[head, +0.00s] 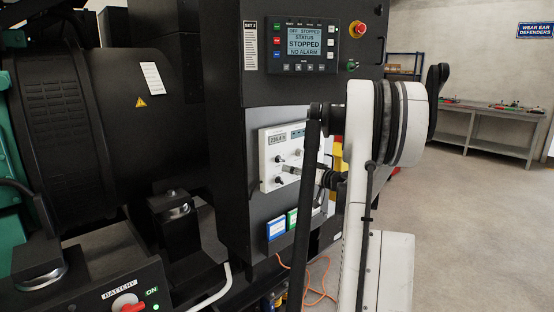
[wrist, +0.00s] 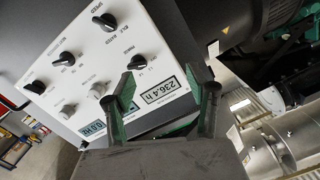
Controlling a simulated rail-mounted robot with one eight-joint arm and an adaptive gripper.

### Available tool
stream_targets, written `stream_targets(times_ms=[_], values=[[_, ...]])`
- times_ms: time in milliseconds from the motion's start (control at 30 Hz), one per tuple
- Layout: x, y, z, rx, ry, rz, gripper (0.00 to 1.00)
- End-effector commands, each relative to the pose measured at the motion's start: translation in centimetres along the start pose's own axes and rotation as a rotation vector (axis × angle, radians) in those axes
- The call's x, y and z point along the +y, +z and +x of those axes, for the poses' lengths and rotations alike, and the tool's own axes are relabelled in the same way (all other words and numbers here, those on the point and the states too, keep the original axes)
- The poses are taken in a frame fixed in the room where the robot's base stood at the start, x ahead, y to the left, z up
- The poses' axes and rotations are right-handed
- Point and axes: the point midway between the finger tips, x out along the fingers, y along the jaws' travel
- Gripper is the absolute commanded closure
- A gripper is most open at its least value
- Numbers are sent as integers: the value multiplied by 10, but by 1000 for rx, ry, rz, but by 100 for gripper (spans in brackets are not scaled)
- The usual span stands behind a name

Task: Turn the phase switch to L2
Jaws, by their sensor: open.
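A white control panel (head: 268,170) with several knobs and displays is on the dark genset cabinet. It also shows tilted in the wrist view (wrist: 170,45). There, a black knob (wrist: 138,62) has small, blurred lettering that seems to read PHASE; I take it as the phase switch. Its pointer setting is too small to read. My gripper (wrist: 168,84) is open, its green-padded fingers apart below that knob, with nothing between them and the knob clear of them. In the head view my gripper (head: 318,176) is in front of the panel, and my arm hides its right part.
Other knobs, such as a black knob (wrist: 67,58) and a grey knob (wrist: 99,89), sit close by on the panel. A display reads 236.4 h (wrist: 163,92). Above are a controller screen (head: 303,43) and an emergency stop (head: 357,29). The floor at right is clear.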

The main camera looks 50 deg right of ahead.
Motion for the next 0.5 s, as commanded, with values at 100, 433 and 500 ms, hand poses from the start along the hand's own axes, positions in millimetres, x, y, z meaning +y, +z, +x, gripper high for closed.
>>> stream_targets(times_ms=[100, 433, 500], values=[[35, -10, -19, 58, 18, -8, 48], [50, -15, -11, 87, 24, -16, 48], [50, -15, 1, 87, 23, -15, 48]])
